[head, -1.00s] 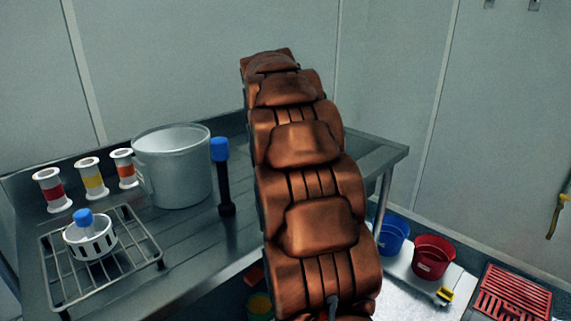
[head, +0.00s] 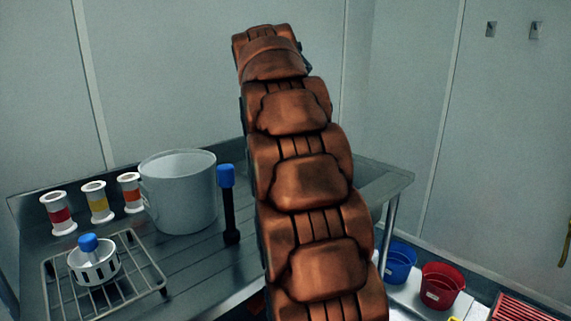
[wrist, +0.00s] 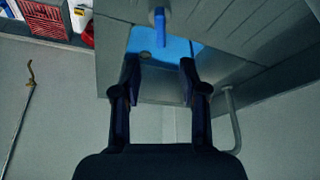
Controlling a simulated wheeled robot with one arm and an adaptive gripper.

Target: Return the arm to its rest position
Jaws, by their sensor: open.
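My arm (head: 305,180), with copper-coloured segments, rises through the middle of the head view. Its far end is near the top and hides part of the table behind it. My gripper does not show in the head view. In the wrist view my gripper (wrist: 158,75) has its two dark fingers spread apart, with nothing held between them. Beyond the fingertips are a blue flat surface (wrist: 178,47) and an upright blue piece (wrist: 160,24); I cannot tell what they are.
The metal table (head: 190,262) bears a grey pot (head: 180,195), a blue-topped black tool (head: 229,205), several banded spools (head: 98,203), and a wire rack (head: 143,262) with a white slotted cup (head: 95,265). Blue (head: 399,264) and red buckets (head: 440,287) stand low at right.

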